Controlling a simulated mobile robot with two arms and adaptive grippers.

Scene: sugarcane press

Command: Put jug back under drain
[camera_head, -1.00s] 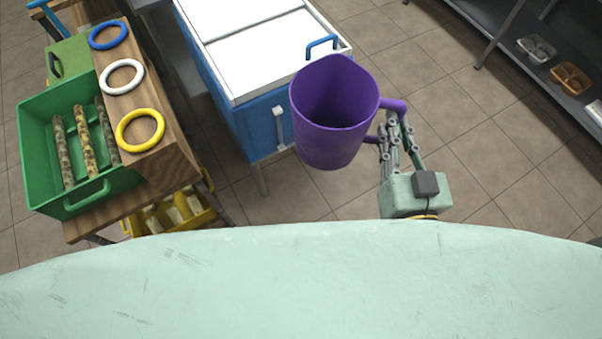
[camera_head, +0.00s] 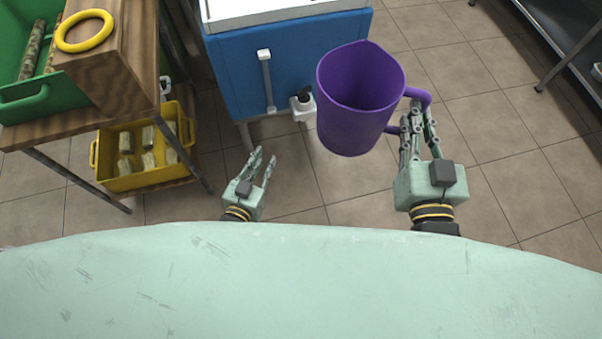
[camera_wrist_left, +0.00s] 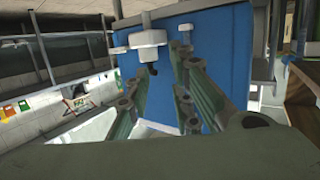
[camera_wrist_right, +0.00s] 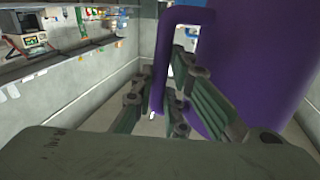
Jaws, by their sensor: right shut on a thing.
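The purple jug (camera_head: 352,128) is held in the air by my right gripper (camera_head: 419,125), which is shut on its handle at the jug's right side. The jug is roughly upright with its open top toward the head camera, and it looks empty. The jug (camera_wrist_right: 250,60) and its handle also fill much of the right wrist view. The drain, a white fitting with a dark spout (camera_head: 303,104), sits low on the front of the blue cabinet (camera_head: 225,85), left of the jug. My left gripper (camera_head: 264,158) is open and empty, below and left of the drain. The left wrist view shows the drain (camera_wrist_left: 147,40) ahead.
A wooden table (camera_head: 115,60) at the left carries a green crate (camera_head: 35,98) and a yellow ring (camera_head: 85,31). A yellow crate (camera_head: 118,182) with cane pieces sits on its lower shelf. A metal shelf (camera_head: 560,30) stands at the upper right. Floor below the drain is clear.

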